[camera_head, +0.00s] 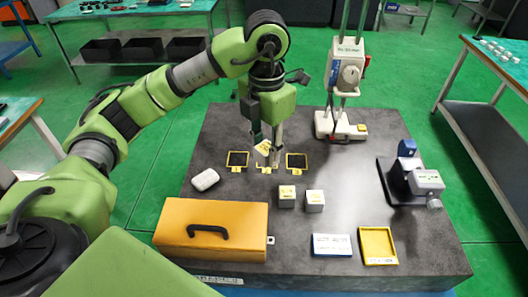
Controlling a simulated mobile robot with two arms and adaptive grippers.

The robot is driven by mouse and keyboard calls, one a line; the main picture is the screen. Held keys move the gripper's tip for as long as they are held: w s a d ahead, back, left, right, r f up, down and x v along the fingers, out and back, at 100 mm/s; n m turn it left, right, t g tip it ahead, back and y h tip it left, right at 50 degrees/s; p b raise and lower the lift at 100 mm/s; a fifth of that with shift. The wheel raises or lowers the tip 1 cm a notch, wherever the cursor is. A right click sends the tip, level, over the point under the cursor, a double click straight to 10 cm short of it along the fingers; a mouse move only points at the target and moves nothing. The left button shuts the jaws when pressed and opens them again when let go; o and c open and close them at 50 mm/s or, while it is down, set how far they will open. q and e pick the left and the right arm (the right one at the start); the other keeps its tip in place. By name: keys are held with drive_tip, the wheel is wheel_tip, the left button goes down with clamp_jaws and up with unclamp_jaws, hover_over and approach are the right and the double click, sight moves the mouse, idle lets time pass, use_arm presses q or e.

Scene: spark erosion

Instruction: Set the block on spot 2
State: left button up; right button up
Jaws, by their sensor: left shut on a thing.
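My left gripper (266,142) comes down over the back middle of the dark stone table. It is shut on a small block with a yellowish face (262,147), which looks tilted and is partly hidden by the fingers. Below it is the middle yellow-marked spot (265,169), mostly covered from view; I cannot tell whether the block touches it. A black square spot with a yellow frame (238,159) lies to its left and another (297,161) to its right. The spot numbers are too small to read. My right gripper is not in view.
Two pale cubes, one yellow-topped (287,197) and one grey-white (315,202), stand in front of the spots. A white oval object (205,180) and an orange case (211,230) are at left. A yellow tray (378,246), a measuring device (415,182) and a column stand (343,125) are at right.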

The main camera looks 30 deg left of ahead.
use_arm(q)
drive_tip(key=w+a+f+p, duration=0.1)
drive_tip(key=w+f, duration=0.1)
drive_tip(key=w, duration=0.1)
drive_tip(key=w+a+f+p, duration=0.1)
drive_tip(key=w+a+f, duration=0.1)
drive_tip(key=w+f, duration=0.1)
drive_tip(key=w+a+f+p, duration=0.1)
drive_tip(key=w+f, duration=0.1)
drive_tip(key=shift+w+a+f+p, duration=0.15)
drive_tip(key=shift+w+f+p, duration=0.15)
drive_tip(key=shift+w, duration=0.1)
drive_tip(key=shift+w+a+f, duration=0.1)
drive_tip(key=shift+w+f, duration=0.1)
drive_tip(key=shift+f, duration=0.05)
wheel_tip(320, 180, down, 2)
drive_tip(key=shift+f+p, duration=0.1)
drive_tip(key=shift+p, duration=0.95)
drive_tip(key=shift+f, duration=0.65)
drive_tip(key=o, duration=1.2)
